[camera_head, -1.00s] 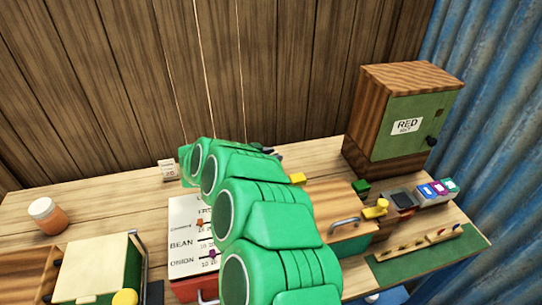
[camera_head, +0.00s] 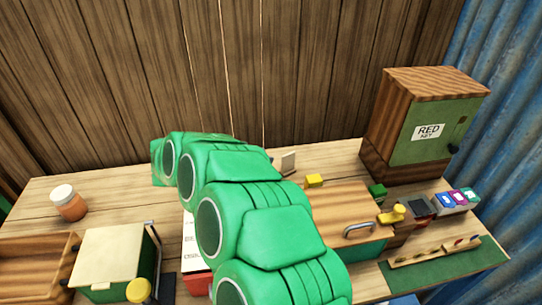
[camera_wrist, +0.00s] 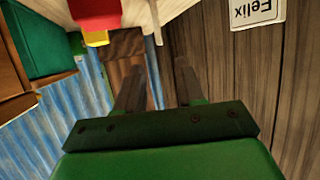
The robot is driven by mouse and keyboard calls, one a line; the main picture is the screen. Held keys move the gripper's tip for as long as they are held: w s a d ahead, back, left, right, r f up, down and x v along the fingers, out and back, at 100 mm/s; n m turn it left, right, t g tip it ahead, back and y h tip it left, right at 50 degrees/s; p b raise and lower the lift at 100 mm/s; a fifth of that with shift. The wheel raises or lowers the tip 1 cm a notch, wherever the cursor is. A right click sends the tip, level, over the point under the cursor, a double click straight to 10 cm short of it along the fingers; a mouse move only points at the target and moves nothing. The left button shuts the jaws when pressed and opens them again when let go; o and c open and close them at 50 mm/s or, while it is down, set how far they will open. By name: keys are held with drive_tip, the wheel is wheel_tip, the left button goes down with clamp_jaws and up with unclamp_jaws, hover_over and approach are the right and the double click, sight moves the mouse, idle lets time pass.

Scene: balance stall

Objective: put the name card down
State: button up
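A white name card reading "Felix" (camera_wrist: 257,12) shows upside down at the top right of the wrist view, in front of the brown planks. It is apart from my gripper (camera_wrist: 158,75), whose two dark fingers stand apart with nothing between them. My gripper's fingers are hidden behind my arm in the head view.
The wooden table (camera_head: 115,185) holds a jar (camera_head: 70,203), a cream-lidded box (camera_head: 112,255) and a yellow block (camera_head: 314,180). A cabinet marked RED (camera_head: 425,115) stands at the back right. A plank wall (camera_head: 320,60) closes the back.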

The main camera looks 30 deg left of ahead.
drive_tip(key=shift+s+a+r, duration=0.1)
drive_tip(key=shift+s+r, duration=0.05)
drive_tip(key=shift+s, duration=0.25)
drive_tip(key=shift+w, duration=0.1)
